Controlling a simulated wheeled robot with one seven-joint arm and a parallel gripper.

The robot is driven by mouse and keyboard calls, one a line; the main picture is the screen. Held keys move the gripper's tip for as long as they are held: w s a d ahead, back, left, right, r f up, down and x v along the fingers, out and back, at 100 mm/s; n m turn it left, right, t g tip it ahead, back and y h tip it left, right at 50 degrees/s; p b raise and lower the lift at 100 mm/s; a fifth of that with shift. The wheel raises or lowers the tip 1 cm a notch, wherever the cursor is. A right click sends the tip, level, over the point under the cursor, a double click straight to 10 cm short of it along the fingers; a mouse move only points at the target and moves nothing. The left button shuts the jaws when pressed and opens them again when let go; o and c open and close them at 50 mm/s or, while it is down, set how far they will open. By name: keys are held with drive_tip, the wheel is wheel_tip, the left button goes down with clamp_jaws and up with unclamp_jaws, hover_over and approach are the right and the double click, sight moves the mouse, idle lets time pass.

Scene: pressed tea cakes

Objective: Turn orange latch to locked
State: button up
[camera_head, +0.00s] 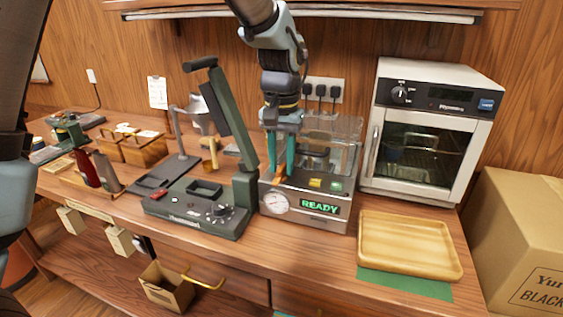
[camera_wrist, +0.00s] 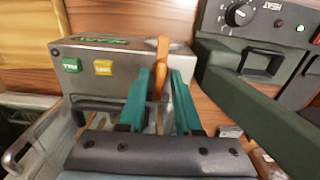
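In the head view the latch (camera_head: 279,178) shows just below my gripper (camera_head: 282,168), which reaches down from above. In the wrist view the two teal fingers of my gripper (camera_wrist: 168,80) stand on either side of the latch. The fingers look spread, with a small gap beside the lever; contact is hard to judge. The lower end of the latch is partly hidden by the fingers.
A dark green lever press (camera_head: 205,205) stands close on the left of the machine. A white oven (camera_head: 480,150) stands on the right. A wooden tray (camera_head: 410,245) lies in front of the oven. A yellow button (camera_head: 315,183) and a green one sit right of the latch.

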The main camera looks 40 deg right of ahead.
sight(282, 166)
drive_tip(key=shift+o, duration=0.6)
wheel_tip(282, 166, up, 11)
drive_tip(key=b, duration=0.2)
drive_tip(key=shift+f, duration=0.1)
idle(0.4)
